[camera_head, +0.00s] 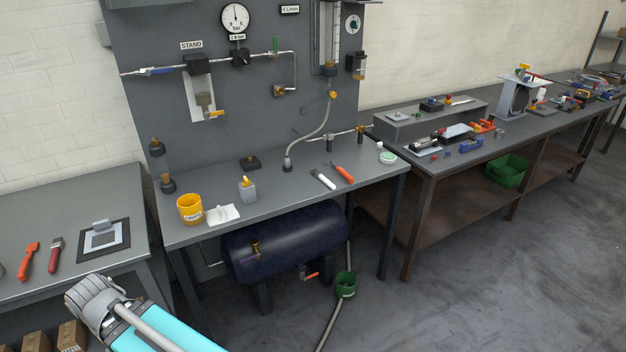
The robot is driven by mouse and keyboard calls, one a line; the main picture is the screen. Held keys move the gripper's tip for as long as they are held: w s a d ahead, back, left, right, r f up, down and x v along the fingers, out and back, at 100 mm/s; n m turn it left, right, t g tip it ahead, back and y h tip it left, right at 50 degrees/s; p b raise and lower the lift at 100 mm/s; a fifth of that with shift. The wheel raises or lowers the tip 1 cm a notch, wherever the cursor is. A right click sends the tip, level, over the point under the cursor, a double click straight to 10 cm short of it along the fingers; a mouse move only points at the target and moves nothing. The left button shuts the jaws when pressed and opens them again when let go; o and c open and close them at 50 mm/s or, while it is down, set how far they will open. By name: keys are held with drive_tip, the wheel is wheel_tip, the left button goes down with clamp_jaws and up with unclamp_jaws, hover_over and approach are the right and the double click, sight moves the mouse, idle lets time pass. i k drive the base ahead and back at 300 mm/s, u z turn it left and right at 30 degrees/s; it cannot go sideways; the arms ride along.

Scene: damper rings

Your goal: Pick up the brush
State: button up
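A small tool with a white handle and a dark tip (323,179) lies flat on the middle grey bench (290,192), near its front edge. It looks most like the brush, but it is too small to be sure. An orange-handled tool (344,174) with a thin dark end lies just to its right, apart from it. My arm shows at the bottom left, over the gap in front of the left bench and well away from both tools. I cannot make out my gripper's fingers in this view.
A yellow cup (190,209), a white cloth (223,214) and a small bottle (247,189) stand left on the middle bench. A hose (318,133) rises behind the tools. A round green-and-white tin (388,157) sits to the right. A dark tank (290,243) lies below.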

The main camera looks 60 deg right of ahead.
sight(318, 174)
drive_tip(key=k, duration=0.9)
drive_tip(key=z, duration=1.7)
drive_tip(key=i, duration=0.85)
drive_tip(key=z, duration=0.05)
